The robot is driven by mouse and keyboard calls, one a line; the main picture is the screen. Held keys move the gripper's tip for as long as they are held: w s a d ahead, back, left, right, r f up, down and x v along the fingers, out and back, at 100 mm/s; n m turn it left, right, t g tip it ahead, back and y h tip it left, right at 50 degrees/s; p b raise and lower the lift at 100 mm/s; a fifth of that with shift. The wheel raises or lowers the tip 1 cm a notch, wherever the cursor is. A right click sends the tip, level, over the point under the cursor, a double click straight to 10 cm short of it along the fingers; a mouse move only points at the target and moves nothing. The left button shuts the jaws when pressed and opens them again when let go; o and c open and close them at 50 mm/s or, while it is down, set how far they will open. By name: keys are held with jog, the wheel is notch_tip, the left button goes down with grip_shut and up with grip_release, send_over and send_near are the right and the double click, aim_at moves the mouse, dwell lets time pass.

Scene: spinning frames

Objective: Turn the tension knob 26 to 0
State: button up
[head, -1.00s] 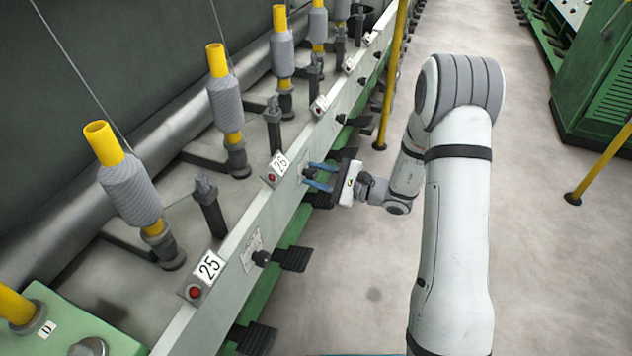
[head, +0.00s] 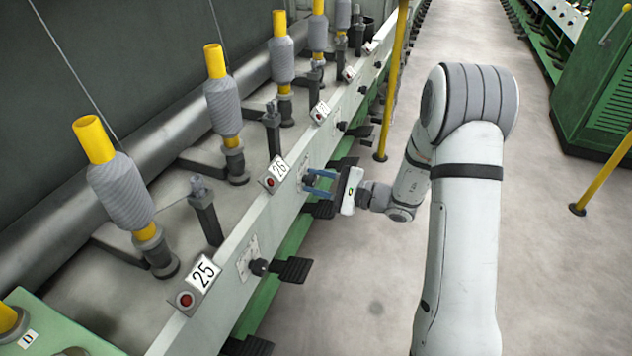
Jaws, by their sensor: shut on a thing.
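The label 26 (head: 281,167) with a red button stands on the front rail, left of my gripper. The tension knob 26 (head: 307,181) is a small dark knob on the front face of the rail, just right of that label. My gripper (head: 308,182) reaches it from the right, with its blue fingers shut on either side of it. The fingers hide part of the knob. Its scale and pointer setting are too small to read.
Knob 25 (head: 259,267) sits nearer me on the rail, by its label 25 (head: 205,273). Dark pedals stick out below the rail. Yarn bobbins (head: 222,105) on yellow tubes stand behind it. A yellow post (head: 390,90) rises beyond my gripper.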

jog(key=o, duration=1)
jog(key=shift+c, duration=0.2)
jog(key=p+v, duration=0.2)
jog(key=v, duration=0.5)
jog(key=shift+d, duration=0.35)
jog(key=shift+s, duration=0.1)
jog(key=s+a+r+n+g+h+p, duration=0.1)
jog(key=s+r+n+g+h+p, duration=0.3)
jog(key=s+r+p, duration=0.65)
jog(key=s+a+r+n+g+h+p, duration=0.1)
jog(key=s+r+n+g+h+p, duration=0.4)
jog(key=r, duration=0.8)
jog(key=s+d+r+n+t+h+p, duration=0.1)
jog(key=s+d+r+h+p, duration=0.3)
jog(key=r+p, duration=0.4)
jog(key=s+d+r+n+t+h+p, duration=0.1)
jog(key=s+d+r+t+h+p, duration=0.3)
jog(key=r, duration=0.7)
jog(key=d+p, duration=0.2)
jog(key=p, duration=0.2)
jog(key=shift+d+r+n+p, duration=0.25)
jog(key=shift+d+n+p, duration=0.05)
jog(key=shift+d+n, duration=0.1)
